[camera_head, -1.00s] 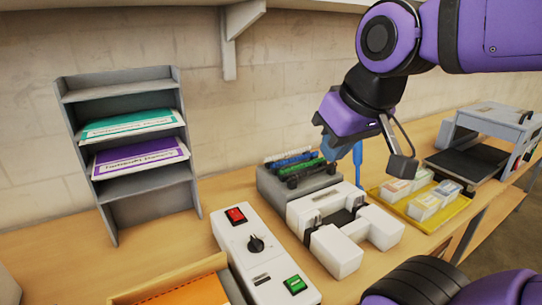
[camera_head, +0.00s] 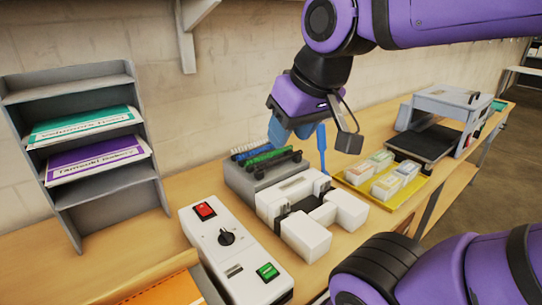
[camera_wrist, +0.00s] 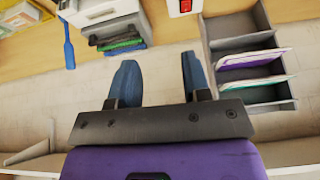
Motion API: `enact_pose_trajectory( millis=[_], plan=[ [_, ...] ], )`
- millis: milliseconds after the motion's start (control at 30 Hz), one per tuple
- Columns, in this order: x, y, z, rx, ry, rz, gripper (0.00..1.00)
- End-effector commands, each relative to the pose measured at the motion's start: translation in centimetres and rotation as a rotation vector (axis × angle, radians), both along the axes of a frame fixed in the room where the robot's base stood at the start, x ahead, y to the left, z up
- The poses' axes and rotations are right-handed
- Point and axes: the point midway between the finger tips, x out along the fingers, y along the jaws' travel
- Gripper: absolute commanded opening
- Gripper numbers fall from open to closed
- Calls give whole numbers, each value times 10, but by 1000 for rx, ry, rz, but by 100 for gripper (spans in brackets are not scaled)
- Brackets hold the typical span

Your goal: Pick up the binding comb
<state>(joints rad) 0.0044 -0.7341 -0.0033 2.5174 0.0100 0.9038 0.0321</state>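Several binding combs (camera_head: 268,157), with green, blue and dark ones visible, lie in a grey holder (camera_head: 262,179) behind the white machine. They also show in the wrist view (camera_wrist: 122,44), up and to the left of my fingers. My gripper (camera_head: 297,135) is above and close to the holder in the head view, partly in front of its right end. In the wrist view my gripper (camera_wrist: 158,80) has its two blue fingers wide apart with nothing between them.
A white machine (camera_head: 302,205) stands just in front of the holder. A blue upright tool (camera_head: 322,150) is right of it, beside a yellow tray (camera_head: 385,194). A control box (camera_head: 236,255) stands front left, a grey paper rack (camera_head: 100,150) at left, a laminator (camera_head: 445,110) at right.

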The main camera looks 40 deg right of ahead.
Motion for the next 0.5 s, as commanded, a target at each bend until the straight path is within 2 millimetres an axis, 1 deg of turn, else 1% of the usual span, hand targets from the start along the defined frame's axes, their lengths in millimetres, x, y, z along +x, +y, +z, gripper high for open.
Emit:
enact_pose_trajectory(
  millis=[167,267,300,367,500],
  plan=[
    [42,-11,3,86,40,-154,51],
    [71,-21,3,145,64,-268,51],
    [83,-26,2,167,71,-314,51],
    [101,-33,-1,201,85,-386,51],
    [141,-53,-11,270,112,-553,51]
  ],
)
